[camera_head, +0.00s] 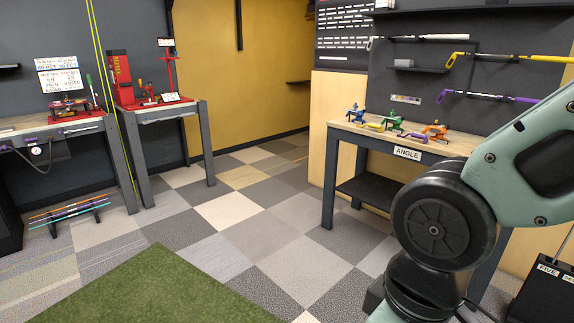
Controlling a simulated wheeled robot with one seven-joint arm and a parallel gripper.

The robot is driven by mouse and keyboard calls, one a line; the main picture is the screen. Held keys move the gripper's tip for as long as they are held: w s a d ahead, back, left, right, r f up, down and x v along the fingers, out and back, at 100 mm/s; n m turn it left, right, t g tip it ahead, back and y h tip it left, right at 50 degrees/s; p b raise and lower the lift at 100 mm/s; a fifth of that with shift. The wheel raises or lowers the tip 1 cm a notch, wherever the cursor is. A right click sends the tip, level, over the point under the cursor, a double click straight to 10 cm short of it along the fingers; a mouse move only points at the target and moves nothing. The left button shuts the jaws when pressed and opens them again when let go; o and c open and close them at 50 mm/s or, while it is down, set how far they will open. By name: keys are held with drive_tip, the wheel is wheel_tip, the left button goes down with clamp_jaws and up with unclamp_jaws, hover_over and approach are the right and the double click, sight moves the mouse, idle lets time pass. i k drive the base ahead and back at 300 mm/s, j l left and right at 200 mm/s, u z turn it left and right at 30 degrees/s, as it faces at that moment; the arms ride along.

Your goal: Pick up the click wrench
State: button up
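I cannot pick out a click wrench for sure in the head view. A slim tool with a green handle (91,88) stands upright on the left bench, too small to identify. My gripper is out of the picture; only my pale green and black arm links show at the right, in front of the angle bench.
The left bench (20,128) and a second bench with red machines (160,112) stand along the far wall. The angle bench (345,137) holds several small colored clamps (391,123). A rack of shafts (68,215) lies on the floor. Tiled floor (255,235) in the middle is clear.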

sight(379, 128)
drive_tip(key=i+z, duration=0.2)
drive_tip(key=i, duration=0.25)
drive_tip(key=i+j+z, duration=0.15)
drive_tip(key=i, duration=0.3)
drive_tip(key=i+j+z, duration=0.2)
drive_tip(key=i, duration=0.25)
drive_tip(key=i+j+z, duration=0.2)
drive_tip(key=i, duration=0.25)
drive_tip(key=i+l, duration=0.15)
drive_tip(key=i, duration=0.3)
drive_tip(key=i+l, duration=0.15)
drive_tip(key=i, duration=0.25)
drive_tip(key=i+l, duration=0.15)
drive_tip(key=i, duration=0.3)
